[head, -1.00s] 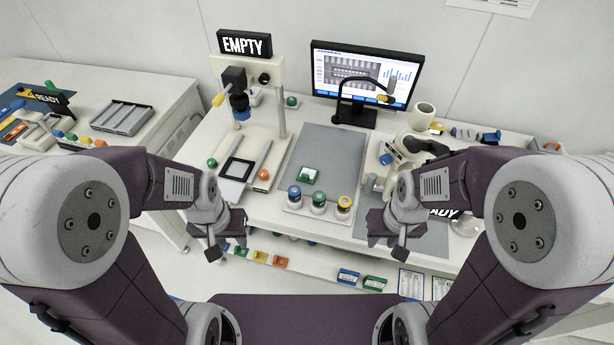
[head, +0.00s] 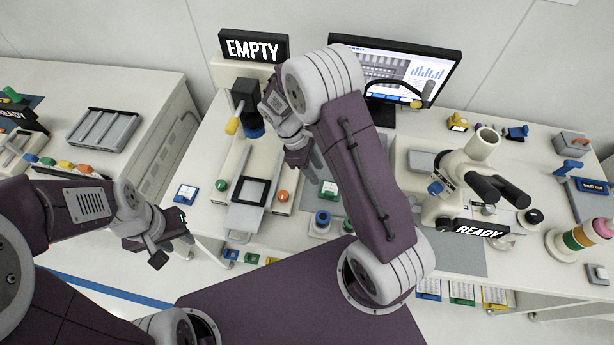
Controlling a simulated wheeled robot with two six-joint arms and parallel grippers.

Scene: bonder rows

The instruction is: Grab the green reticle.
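The green reticle (head: 328,189) looks like a small green square with a pale centre. It lies flat on the grey mat (head: 465,262) in the middle of the table, partly beside my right arm. My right gripper (head: 308,166) is above and slightly behind it in the head view, pointing down, with its fingers apart and nothing between them. It does not appear to touch the reticle. My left gripper (head: 172,250) is in front of the table's front edge at the left, open and empty.
A bonder stand with an EMPTY sign (head: 251,46) is left of my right gripper. Blue and green capped jars (head: 322,222) stand in front of the reticle. A microscope (head: 462,180) stands to the right and a monitor (head: 440,62) behind. A blue square (head: 186,193) lies at the left.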

